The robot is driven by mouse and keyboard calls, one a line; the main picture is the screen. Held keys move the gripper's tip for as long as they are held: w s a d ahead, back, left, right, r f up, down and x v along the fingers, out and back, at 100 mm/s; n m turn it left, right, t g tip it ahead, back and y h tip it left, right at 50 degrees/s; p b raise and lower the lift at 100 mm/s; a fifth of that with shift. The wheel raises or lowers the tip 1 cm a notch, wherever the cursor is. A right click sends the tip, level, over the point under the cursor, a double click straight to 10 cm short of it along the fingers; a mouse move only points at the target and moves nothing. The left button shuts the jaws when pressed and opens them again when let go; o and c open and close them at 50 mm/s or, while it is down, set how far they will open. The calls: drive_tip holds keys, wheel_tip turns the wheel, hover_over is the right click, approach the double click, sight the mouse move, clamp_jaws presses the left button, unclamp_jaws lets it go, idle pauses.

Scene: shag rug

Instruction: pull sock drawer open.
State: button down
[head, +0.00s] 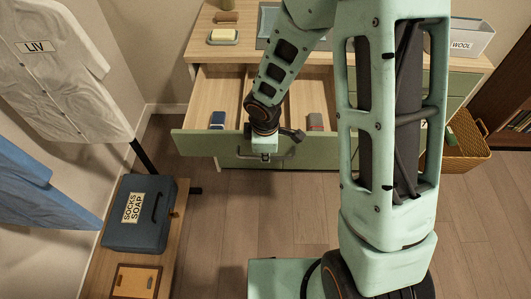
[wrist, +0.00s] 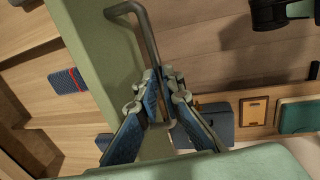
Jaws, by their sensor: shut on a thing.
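The drawer (head: 190,143) has a pale green front and a light wood inside, and it stands pulled out from the dresser. In the wrist view a blue ribbed item (wrist: 66,81) lies inside. My gripper (wrist: 163,100) is shut on the dark bar handle (wrist: 143,35) of the drawer front (wrist: 98,60). In the head view the handle (head: 285,154) is partly hidden by my wrist. I see no label on the drawer.
A blue case (head: 140,228) marked SOCKS SOAP sits on a wooden bench (head: 173,250) at left, near a wooden board (head: 135,281). A wicker basket (head: 465,150) stands right of the dresser. Bare floor (head: 225,210) lies before the drawer.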

drive_tip(key=c, duration=2)
unclamp_jaws()
drive_tip(key=shift+f, duration=0.1)
drive_tip(key=shift+c, duration=0.2)
wheel_tip(320, 180, up, 12)
drive_tip(key=s, duration=0.2)
drive_tip(key=shift+s, duration=0.15)
